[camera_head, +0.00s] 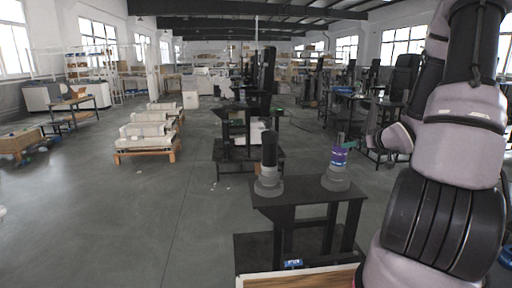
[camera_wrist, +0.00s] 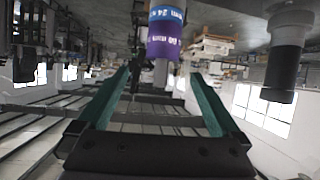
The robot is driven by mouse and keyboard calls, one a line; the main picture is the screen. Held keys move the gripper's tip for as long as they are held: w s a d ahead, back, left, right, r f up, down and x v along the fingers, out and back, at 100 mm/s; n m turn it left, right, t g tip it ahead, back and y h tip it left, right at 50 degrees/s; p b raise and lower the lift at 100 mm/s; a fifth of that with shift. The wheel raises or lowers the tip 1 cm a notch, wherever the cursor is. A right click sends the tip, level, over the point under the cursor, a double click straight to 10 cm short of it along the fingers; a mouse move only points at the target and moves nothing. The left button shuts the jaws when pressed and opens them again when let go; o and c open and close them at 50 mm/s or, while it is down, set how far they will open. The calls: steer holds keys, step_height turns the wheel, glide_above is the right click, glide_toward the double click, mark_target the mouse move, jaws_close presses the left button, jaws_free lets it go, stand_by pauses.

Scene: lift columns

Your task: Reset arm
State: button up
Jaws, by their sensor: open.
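A column with a purple and blue printed band (camera_head: 339,157) stands upright on a grey round base on the right of the black table (camera_head: 310,189). My gripper shows green fingers in the wrist view (camera_wrist: 162,78), spread apart with nothing between their tips. In the head view, a green finger shows just behind and right of the column's top. The wrist view is upside down; the purple column (camera_wrist: 166,40) hangs from its top edge, past the fingertips, and I cannot tell the exact gap. A second, black column (camera_head: 269,158) stands on the table's left; it also shows in the wrist view (camera_wrist: 286,65).
A wooden-edged surface (camera_head: 300,280) and a small blue item (camera_head: 293,264) lie low in front. Another black workstation (camera_head: 235,150) stands behind the table. Pallets with white blocks (camera_head: 145,143) are at left. The floor (camera_head: 130,220) at left front is clear.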

steer(key=s+a+r+m+g+h, duration=0.2)
steer(key=s+a+r, duration=0.15)
steer(key=r, duration=0.35)
steer(key=s+a+r+m+g+h, duration=0.1)
steer(key=s+a+r+m+h, duration=0.1)
steer(key=s+r, duration=0.45)
steer(key=s+a+r+m+g+y, duration=0.1)
steer(key=s+a+r+y, duration=0.1)
steer(key=s+a+r, duration=0.2)
steer(key=s+a+r+m+g+y, duration=0.1)
steer(key=s+a+r, duration=0.3)
steer(key=s+a, duration=0.6)
steer(key=s+y, duration=0.1)
steer(key=s, duration=0.2)
steer(key=shift+a+g, duration=0.3)
steer(key=shift+a, duration=0.05)
steer(key=shift+s, duration=0.1)
